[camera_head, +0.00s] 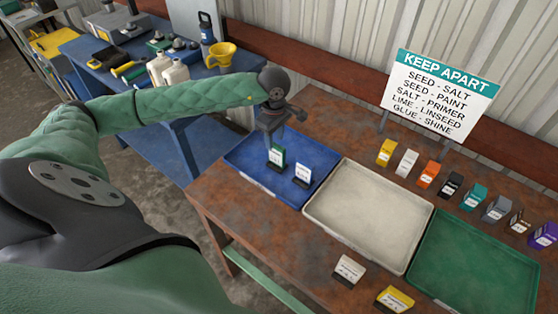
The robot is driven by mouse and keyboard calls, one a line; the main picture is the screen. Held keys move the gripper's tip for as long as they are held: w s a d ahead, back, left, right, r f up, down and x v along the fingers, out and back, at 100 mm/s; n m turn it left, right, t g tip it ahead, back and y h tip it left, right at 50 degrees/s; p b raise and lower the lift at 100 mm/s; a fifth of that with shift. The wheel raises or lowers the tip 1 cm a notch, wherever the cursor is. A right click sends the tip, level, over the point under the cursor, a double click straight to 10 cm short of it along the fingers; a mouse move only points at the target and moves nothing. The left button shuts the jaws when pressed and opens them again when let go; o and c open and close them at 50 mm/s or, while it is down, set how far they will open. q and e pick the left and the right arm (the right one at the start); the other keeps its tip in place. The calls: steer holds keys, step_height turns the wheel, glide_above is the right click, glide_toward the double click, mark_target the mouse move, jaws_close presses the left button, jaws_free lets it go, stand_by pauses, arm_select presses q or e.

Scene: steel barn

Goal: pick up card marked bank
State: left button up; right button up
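My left gripper (268,132) points down over the blue tray (238,160). A green-and-white card or small box (277,157) stands in that tray directly below the fingers; I cannot tell whether they touch it. A white card (302,174) stands to its right in the same tray. A cream block with a label (349,270) and a yellow one (394,299) are at the table's front edge. The lettering on all of these is too small to read, so I cannot tell which is marked bank. The finger gap is unclear. My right gripper is out of view.
An empty cream tray (318,211) and an empty green tray (425,262) lie to the right. Several coloured boxes (428,174) stand in a row behind them. A "KEEP APART" sign (438,95) stands at the back. A blue bench (188,98) with tools is at the far left.

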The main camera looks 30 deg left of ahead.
mark_target(275, 146)
arm_select(q)
steer(key=shift+s+f+b, duration=0.1)
steer(key=shift+f+b, duration=0.55)
steer(key=shift+f, duration=1.55)
steer(key=f, duration=0.4)
steer(key=shift+w+d+f, duration=0.25)
steer(key=shift+w+f, duration=0.05)
steer(key=shift+f, duration=0.2)
jaws_close()
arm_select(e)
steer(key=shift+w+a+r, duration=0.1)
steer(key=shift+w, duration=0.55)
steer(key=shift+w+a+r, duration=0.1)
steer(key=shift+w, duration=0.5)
